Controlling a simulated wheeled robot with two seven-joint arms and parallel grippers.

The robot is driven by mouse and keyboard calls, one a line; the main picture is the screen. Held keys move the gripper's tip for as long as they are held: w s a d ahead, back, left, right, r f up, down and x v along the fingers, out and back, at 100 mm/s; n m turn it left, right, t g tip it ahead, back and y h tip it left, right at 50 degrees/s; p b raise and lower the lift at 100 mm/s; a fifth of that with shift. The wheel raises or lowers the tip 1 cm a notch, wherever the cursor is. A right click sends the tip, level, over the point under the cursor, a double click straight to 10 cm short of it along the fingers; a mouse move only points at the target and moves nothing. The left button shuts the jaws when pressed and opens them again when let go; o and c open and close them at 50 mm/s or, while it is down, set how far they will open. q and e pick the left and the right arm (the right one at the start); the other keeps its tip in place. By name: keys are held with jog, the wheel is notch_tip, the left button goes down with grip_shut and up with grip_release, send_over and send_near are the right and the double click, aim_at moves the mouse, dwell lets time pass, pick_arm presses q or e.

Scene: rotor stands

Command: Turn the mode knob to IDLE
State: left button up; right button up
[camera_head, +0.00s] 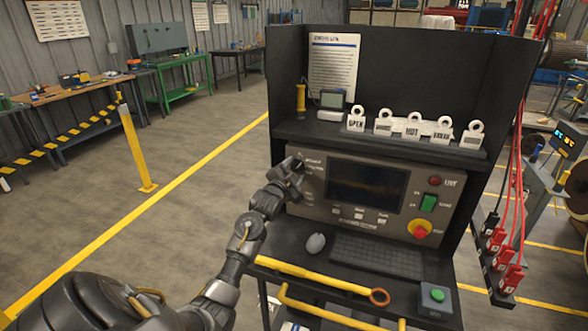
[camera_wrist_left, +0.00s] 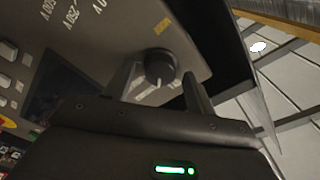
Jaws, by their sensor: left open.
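The mode knob (camera_wrist_left: 160,66) is a round black knob on the grey control panel, seen in the left wrist view. Yellow lettering sits on the panel near it, too small to read. My left gripper (camera_wrist_left: 163,82) is open, with one finger on each side of the knob; I cannot tell whether they touch it. In the head view my left gripper (camera_head: 291,168) is at the left end of the panel (camera_head: 312,208) and hides the knob. The knob's pointer direction is not clear. My right gripper is not in view.
The panel has a dark screen (camera_head: 366,185), a green switch (camera_head: 428,202) and a red-and-yellow stop button (camera_head: 420,229). Below are a keyboard (camera_head: 377,256), a mouse (camera_head: 316,243) and a yellow bar (camera_head: 318,276). White tags (camera_head: 412,127) stand on the shelf above. Open floor lies left.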

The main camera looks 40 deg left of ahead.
pick_arm(q)
jog(key=shift+w, duration=0.15)
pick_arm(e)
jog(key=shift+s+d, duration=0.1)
pick_arm(q)
jog(key=c, duration=1)
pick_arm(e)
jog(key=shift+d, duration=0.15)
pick_arm(q)
jog(key=shift+n, duration=0.3)
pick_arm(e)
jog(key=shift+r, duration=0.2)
pick_arm(q)
jog(key=shift+r+n+p, duration=0.1)
jog(key=shift+n+p, duration=0.5)
jog(key=shift+n, duration=0.3)
jog(key=n+p, duration=0.1)
jog(key=n, duration=0.2)
jog(key=shift+n+p, duration=0.5)
jog(key=shift+n, duration=1.2)
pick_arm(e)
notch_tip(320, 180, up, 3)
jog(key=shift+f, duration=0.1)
